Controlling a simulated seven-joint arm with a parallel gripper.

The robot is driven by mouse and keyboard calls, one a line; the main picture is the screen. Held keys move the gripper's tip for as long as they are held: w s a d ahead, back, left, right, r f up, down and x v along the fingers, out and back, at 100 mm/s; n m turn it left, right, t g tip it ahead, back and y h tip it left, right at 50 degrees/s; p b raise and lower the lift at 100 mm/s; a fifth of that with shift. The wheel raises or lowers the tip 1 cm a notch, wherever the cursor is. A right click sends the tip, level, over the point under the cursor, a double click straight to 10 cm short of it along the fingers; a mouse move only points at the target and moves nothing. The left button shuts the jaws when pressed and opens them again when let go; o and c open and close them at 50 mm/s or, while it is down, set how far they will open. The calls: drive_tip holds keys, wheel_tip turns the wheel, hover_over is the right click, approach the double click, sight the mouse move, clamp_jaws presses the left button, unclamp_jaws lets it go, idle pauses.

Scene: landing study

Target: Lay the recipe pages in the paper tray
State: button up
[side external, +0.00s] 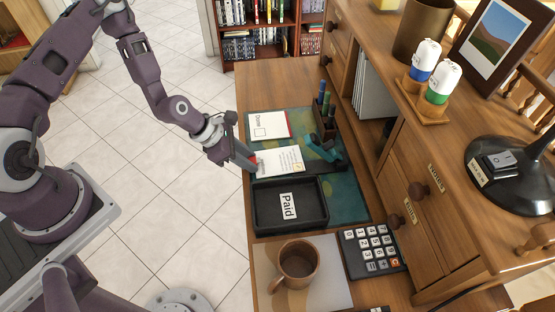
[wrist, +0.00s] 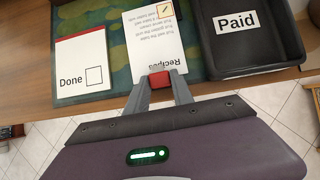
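The recipe pages (side external: 280,162) are white sheets headed "Recipes" with a red clip at the edge nearest my arm. I cannot tell whether the pages rest on the desk or are slightly raised. A black tray (side external: 322,226) with a "Paid" label is beside the pages, at the right in the wrist view (wrist: 262,70).
A "Done" pad (side external: 268,125) lies on the green desk mat (side external: 348,203) on the pages' other side. A teal stapler (side external: 322,148) and pen holder (side external: 325,122) stand beyond. A brown mug (side external: 297,262) and calculator (side external: 371,249) are past the tray. The desk edge is near my arm.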

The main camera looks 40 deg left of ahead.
clamp_jaws()
drive_tip(key=shift+r, duration=0.1)
drive_tip(key=shift+r, duration=2.9)
drive_tip(key=shift+d, duration=0.1)
drive_tip(key=s+d, duration=0.2)
drive_tip(key=s+d+f, duration=0.1)
drive_tip(key=s+d, duration=0.1)
drive_tip(key=d, duration=0.1)
drive_tip(key=shift+s+f, duration=0.15)
drive_tip(key=shift+s, duration=0.25)
drive_tip(key=s+d, duration=0.1)
drive_tip(key=s+d+r, duration=0.1)
drive_tip(key=s+d, duration=0.2)
drive_tip(key=shift+s+d+r, duration=0.15)
drive_tip(key=shift+d+r, duration=0.1)
drive_tip(key=shift+d, duration=0.05)
drive_tip(key=shift+f, duration=2.4)
